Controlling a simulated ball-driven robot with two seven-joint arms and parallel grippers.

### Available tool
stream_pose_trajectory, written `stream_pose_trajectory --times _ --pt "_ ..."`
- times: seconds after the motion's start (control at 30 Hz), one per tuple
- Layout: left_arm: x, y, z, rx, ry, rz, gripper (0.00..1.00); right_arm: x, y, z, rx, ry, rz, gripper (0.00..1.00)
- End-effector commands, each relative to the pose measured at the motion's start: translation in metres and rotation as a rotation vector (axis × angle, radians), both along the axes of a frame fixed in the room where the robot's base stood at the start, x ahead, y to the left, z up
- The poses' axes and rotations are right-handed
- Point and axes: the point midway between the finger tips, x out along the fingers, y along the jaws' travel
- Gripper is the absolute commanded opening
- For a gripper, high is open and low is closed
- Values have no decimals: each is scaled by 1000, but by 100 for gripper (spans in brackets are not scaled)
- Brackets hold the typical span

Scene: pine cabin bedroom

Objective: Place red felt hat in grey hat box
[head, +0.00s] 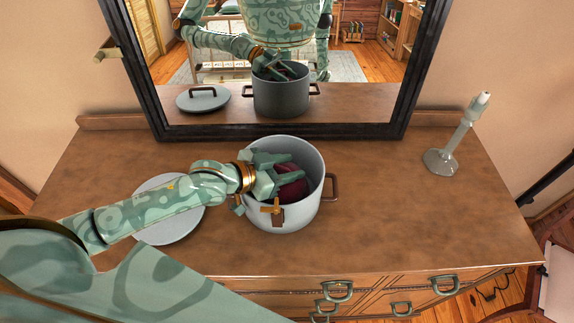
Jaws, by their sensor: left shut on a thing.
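The grey hat box (318,165) is a round, pot-like container with side handles, standing open and upright on the dresser. My left gripper (285,174) reaches over its left rim and into its mouth. It is shut on the red felt hat (294,189), a dark red shape inside the box. The hat is partly hidden by the fingers and the near wall, and I cannot tell whether it touches the bottom. My right gripper is not in view.
A round grey lid (172,232) lies on the dresser (400,215) left of the box, partly under my left arm. A candlestick (443,160) stands at the right. A framed mirror (150,115) at the back reflects the box.

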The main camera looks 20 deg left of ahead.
Motion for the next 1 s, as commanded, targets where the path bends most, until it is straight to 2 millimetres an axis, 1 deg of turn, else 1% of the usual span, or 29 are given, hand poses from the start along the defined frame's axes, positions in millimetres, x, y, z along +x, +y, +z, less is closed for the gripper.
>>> stream_pose_trajectory --times 0.03,0.27,0.3,0.33,0.37,0.63,0.77,0.87,1.0 --pt "-1 0 -5 2 6 1 9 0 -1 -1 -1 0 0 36" --pt "-3 0 -12 4 14 0 9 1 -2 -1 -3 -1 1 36" --pt "-3 0 -13 4 16 0 52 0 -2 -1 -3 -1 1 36" --pt "-3 0 -14 4 17 -1 60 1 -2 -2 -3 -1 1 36" --pt "-4 0 -15 4 19 0 63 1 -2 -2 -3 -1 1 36" --pt "-4 0 -15 5 22 -1 63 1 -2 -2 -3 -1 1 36" --pt "-4 -1 -3 4 20 -1 63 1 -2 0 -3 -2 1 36" --pt "-19 10 5 8 21 0 63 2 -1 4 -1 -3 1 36" --pt "-48 29 23 6 18 -1 63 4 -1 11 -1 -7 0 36"
